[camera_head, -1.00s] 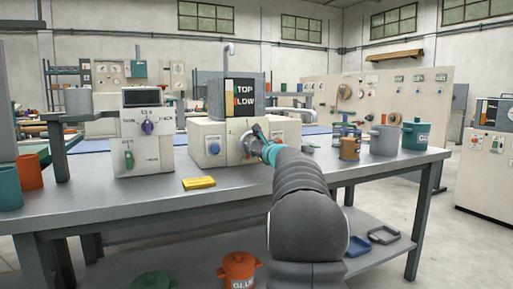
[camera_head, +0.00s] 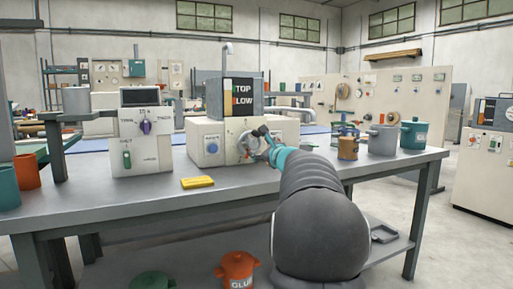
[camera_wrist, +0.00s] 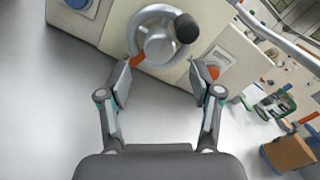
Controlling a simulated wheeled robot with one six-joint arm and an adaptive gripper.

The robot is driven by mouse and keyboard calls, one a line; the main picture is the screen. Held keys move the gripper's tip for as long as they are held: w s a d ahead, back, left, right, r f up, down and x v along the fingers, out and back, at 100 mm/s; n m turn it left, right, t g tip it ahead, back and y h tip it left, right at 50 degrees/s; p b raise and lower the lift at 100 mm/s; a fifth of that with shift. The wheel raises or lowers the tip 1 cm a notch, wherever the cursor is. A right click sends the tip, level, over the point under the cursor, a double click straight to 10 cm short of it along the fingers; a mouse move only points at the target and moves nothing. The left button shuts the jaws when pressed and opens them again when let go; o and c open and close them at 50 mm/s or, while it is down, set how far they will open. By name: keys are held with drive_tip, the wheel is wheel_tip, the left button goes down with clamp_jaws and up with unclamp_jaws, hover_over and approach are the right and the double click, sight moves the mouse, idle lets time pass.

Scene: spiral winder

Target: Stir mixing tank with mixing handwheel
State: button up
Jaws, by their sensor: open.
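The handwheel (camera_wrist: 141,37) is a light grey ring with a hub and a black knob (camera_wrist: 187,28). It sits on the front of a cream cabinet (camera_wrist: 112,35) on the bench. In the head view the handwheel (camera_head: 242,146) is partly hidden by my gripper (camera_head: 262,141). A grey tank (camera_head: 214,100) with a label panel stands on the cabinet. In the wrist view my gripper (camera_wrist: 164,76) is open and empty. Its fingertips are just below the handwheel in the picture, one on each side of the hub; contact cannot be told.
A control box (camera_head: 140,135), a yellow block (camera_head: 197,182) and several mugs (camera_head: 382,140) stand on the bench (camera_head: 110,205). The bench front is mostly clear.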

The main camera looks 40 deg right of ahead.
drive_tip(key=v, duration=0.6)
drive_tip(key=shift+a, duration=0.1)
idle(0.6)
drive_tip(key=a+n, duration=0.1)
drive_tip(key=a, duration=0.1)
drive_tip(key=a+n+y, duration=0.1)
drive_tip(key=a, duration=0.2)
drive_tip(key=a+n+y, duration=0.1)
drive_tip(key=a, duration=0.2)
drive_tip(key=shift+w+f+n+g+p, duration=0.25)
drive_tip(key=shift+w+n+g+p, duration=0.05)
drive_tip(key=shift+w, duration=0.1)
drive_tip(key=s+a+f+n+g+y+p, duration=0.1)
drive_tip(key=s+a+f+n+g+y, duration=0.4)
drive_tip(key=a, duration=0.7)
drive_tip(key=s+a+f+n+p, duration=0.1)
drive_tip(key=s+a+f+n, duration=0.1)
drive_tip(key=a+n, duration=0.85)
drive_tip(key=s+a+f+n+g+p, duration=0.1)
drive_tip(key=s+a+f+n+g, duration=0.4)
drive_tip(key=s+a, duration=0.6)
drive_tip(key=s+f+n+g+h+p, duration=0.1)
drive_tip(key=s+f+n+h, duration=0.2)
drive_tip(key=s+f+n, duration=0.4)
drive_tip(key=s+f, duration=0.1)
drive_tip(key=s, duration=0.4)
drive_tip(key=shift+s+d+f+n, duration=0.15)
drive_tip(key=shift+d+f+n, duration=0.05)
drive_tip(key=shift+d+n, duration=0.15)
